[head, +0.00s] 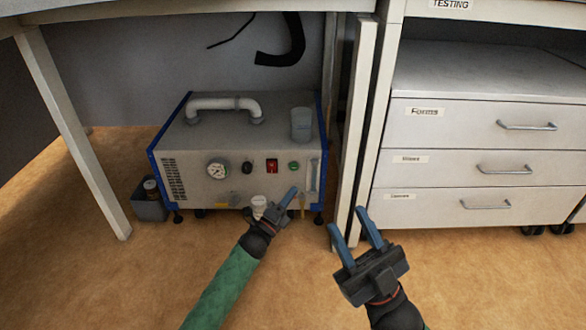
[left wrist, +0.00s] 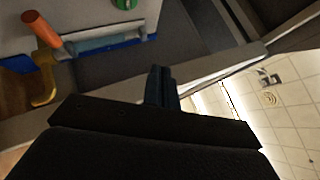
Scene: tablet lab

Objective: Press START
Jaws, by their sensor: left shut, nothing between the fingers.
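A grey machine (head: 230,140) with blue edges stands on the floor under the table. Its front panel has a green button (head: 293,165) on the right, beside a red switch (head: 272,166); no START lettering is legible. The green button also shows, cut off, at the top of the left wrist view (left wrist: 125,4). My left gripper (head: 291,194) is shut and empty, just below and in front of the green button, apart from it in the picture. Its fingers show in the left wrist view (left wrist: 160,84). My right gripper (head: 354,226) is open and empty, right of the machine.
The panel also holds a gauge (head: 217,169), a black knob (head: 247,168) and a clear vertical tube (head: 314,175). A table leg (head: 350,130) and a drawer cabinet (head: 450,145) stand to the right. Open floor (head: 120,280) lies at the front left.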

